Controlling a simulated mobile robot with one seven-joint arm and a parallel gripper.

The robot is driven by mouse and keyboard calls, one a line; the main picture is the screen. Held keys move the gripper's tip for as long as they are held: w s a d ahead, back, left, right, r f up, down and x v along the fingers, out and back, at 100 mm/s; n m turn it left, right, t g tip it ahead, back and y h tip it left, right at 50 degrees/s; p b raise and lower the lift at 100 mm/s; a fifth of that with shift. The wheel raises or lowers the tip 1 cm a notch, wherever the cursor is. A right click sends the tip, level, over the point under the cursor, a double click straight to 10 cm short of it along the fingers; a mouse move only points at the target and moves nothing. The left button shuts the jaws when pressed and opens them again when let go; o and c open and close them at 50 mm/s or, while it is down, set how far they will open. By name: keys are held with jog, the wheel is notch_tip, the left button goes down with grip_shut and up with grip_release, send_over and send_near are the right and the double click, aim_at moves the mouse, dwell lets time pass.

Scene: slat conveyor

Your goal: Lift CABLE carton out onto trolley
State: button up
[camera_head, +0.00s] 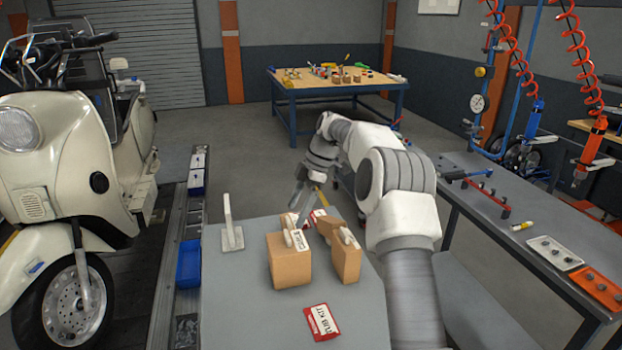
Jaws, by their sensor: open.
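Brown cartons stand on a grey tabletop (232,318). The front left carton (290,268) has a white label on top, too small to read surely. A second carton (345,262) stands to its right, and more brown carton parts show behind them. I cannot tell which one is the CABLE carton. My gripper (312,208) points down, open, over the back of this group. Its fingertips are close to the rear cartons; contact cannot be told. I cannot tell whether the grey top is the trolley.
A red and white kit packet (321,322) lies in front of the cartons. A grey bench (500,235) stands right, a blue-legged table (335,88) behind. The front left top is clear.

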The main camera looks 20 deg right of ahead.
jog(key=p+v, duration=0.2)
jog(key=v, duration=0.8)
jog(key=shift+r, duration=0.35)
jog(key=shift+d, duration=0.1)
jog(key=s+a+r+m+t+h, duration=0.1)
jog(key=s+a+r+m+h, duration=0.1)
jog(key=s+a+r+m, duration=0.35)
jog(key=s+a+r+m+t+h, duration=0.1)
jog(key=s+a+r+m+h, duration=0.15)
jog(key=s+r, duration=0.6)
jog(key=s+f+m+t, duration=0.1)
jog(key=s+f+m, duration=0.4)
jog(key=s, duration=0.8)
jog(key=s+f+m+t, duration=0.2)
jog(key=s+f+m, duration=0.3)
jog(key=s, duration=0.8)
jog(key=shift+s+d+f+t, duration=0.2)
jog(key=shift+d+f+t, duration=0.1)
jog(key=shift+f, duration=0.15)
